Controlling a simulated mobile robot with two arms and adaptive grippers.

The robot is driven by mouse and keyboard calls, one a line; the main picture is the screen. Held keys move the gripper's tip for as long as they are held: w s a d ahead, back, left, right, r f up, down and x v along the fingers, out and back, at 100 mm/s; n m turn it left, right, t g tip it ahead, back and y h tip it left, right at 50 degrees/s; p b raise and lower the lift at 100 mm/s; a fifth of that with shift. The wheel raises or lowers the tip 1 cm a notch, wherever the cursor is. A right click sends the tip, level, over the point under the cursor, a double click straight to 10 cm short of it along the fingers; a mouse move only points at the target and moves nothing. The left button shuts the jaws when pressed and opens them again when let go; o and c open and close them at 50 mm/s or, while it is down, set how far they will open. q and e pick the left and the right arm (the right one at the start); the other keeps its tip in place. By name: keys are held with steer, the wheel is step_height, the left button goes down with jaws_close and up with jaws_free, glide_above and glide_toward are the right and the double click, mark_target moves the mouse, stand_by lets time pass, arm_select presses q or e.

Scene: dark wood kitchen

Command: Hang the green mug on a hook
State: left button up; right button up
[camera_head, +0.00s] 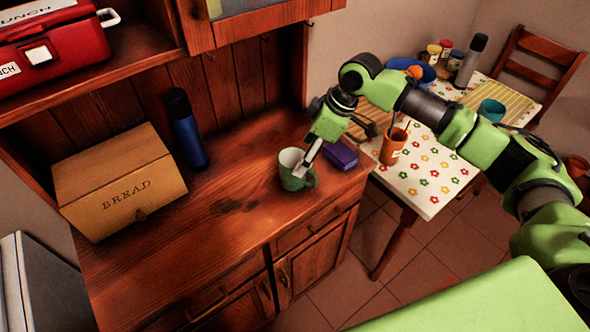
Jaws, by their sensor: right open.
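The green mug (290,182) stands upright on the wooden counter, near its right end, with its pale inside showing and its handle toward the right. My right gripper (311,154) reaches down over the mug from the right. A light-coloured finger is at the mug's rim on the handle side and overlaps its opening; I cannot tell if it touches. The gripper is open. Small dark hooks, one of them here (265,38), hang under the upper cabinet above the counter, and they look empty. My left gripper is not in view.
A bread box (118,182) and a dark blue bottle (187,130) stand left on the counter. A purple box (341,154) lies close right of the mug. A red lunch box (50,45) sits on the shelf. The dining table (440,180) with cups and jars is beyond. Mid-counter is clear.

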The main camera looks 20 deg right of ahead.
mark_target(288, 158)
steer(key=shift+x, duration=0.75)
steer(key=x, duration=0.2)
steer(key=p+x, duration=0.1)
steer(key=x, duration=0.1)
steer(key=shift+s+a+f+p, duration=0.1)
steer(key=shift+s+a+p, duration=0.1)
steer(key=shift+p, duration=0.1)
steer(key=shift+w+a+f, duration=0.1)
steer(key=shift+w+f, duration=0.05)
steer(key=shift+f, duration=0.3)
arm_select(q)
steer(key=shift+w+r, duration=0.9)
arm_select(e)
steer(key=c, duration=1.5)
